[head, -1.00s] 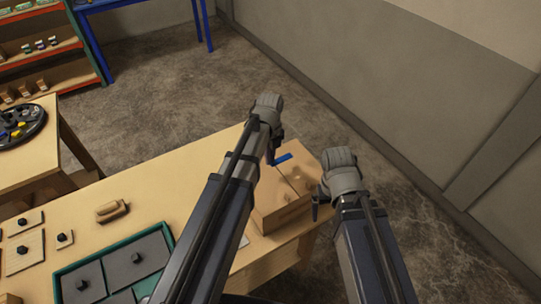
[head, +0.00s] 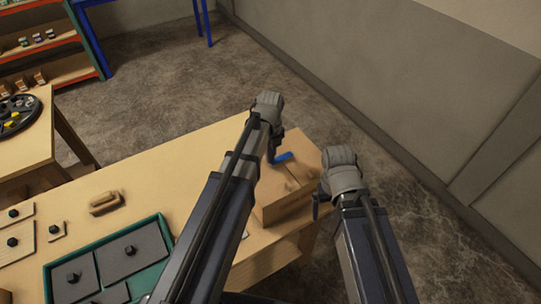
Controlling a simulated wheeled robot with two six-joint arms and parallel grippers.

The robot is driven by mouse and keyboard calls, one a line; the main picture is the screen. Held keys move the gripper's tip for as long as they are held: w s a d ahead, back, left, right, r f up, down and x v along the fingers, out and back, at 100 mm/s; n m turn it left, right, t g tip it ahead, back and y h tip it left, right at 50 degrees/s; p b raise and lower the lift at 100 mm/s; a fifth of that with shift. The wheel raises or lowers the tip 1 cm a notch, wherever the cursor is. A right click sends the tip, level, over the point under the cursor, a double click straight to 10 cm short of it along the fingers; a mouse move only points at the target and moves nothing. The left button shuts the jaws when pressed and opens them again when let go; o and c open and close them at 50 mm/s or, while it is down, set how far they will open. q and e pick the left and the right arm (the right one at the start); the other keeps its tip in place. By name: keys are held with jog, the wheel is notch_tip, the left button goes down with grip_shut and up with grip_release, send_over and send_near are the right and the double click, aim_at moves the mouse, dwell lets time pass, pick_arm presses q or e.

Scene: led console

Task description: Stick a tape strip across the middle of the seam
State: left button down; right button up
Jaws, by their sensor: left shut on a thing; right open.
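A cardboard-coloured box (head: 286,206) stands near the right end of the wooden table, with a dark seam line running along its top. A short blue tape strip (head: 284,157) is at the far part of the box top. My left gripper (head: 272,155) is shut on the blue strip at its left end, at or just above the box; I cannot tell whether the strip touches the top. My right gripper (head: 318,205) is open and empty at the right side of the box. My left arm hides part of the box's left side.
A green-rimmed tray (head: 160,219) with grey knobbed plates lies at the front of the table (head: 160,170). A wooden handled block (head: 104,202) and knobbed wooden plates (head: 20,242) lie to the left. A side table with a round black tray (head: 16,113) stands at far left.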

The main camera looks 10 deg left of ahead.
pick_arm(q)
jog(key=shift+f+b, duration=0.9)
jog(key=shift+b, duration=0.05)
dwell(1.0)
jog(key=c, duration=1)
grip_release()
jog(key=shift+o, duration=0.2)
jog(key=shift+r, duration=0.1)
notch_tip(320, 180, up, 8)
jog(key=p, duration=0.8)
jog(key=shift+f, duration=0.2)
